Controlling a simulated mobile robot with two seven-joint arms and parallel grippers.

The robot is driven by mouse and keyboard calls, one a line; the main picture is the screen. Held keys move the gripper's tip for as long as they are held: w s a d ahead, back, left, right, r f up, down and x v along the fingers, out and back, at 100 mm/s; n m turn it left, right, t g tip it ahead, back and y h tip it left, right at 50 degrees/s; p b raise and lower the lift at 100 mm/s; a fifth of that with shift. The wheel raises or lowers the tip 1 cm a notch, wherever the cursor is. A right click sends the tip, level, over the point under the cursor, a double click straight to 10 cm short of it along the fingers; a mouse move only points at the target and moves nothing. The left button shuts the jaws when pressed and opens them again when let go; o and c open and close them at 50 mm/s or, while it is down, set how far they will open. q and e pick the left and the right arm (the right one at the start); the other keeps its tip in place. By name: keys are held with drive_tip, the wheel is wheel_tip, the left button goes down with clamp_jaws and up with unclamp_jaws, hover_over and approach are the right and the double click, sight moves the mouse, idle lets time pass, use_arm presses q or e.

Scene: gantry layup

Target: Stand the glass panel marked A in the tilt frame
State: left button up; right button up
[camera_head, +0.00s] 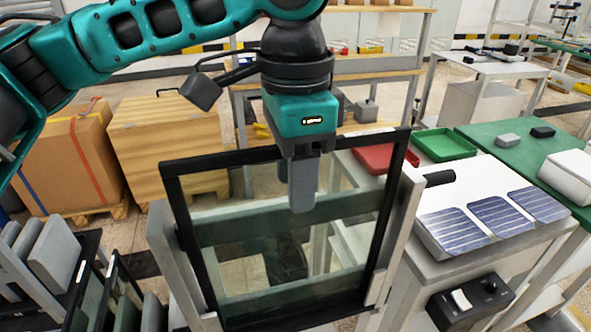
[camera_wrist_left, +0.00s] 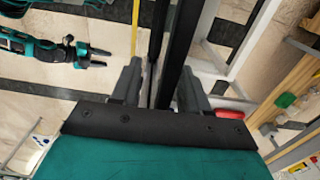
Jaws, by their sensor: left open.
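My left gripper (camera_head: 303,203) is at the middle of the top bar, one finger in front of the glass. In the left wrist view its fingers (camera_wrist_left: 160,85) are apart, with the panel's dark edge (camera_wrist_left: 178,45) between them. My right gripper (camera_wrist_left: 100,57) shows small at the left there, fingers apart, with nothing visible between them.
At right, a white-topped bench (camera_head: 440,240) holds blue solar cells (camera_head: 495,215) and a black control box (camera_head: 470,298). Red (camera_head: 383,158) and green trays (camera_head: 443,145) lie behind the panel.

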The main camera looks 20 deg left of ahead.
use_arm(q)
wheel_tip(320, 180, up, 13)
drive_tip(key=shift+p, duration=1.2)
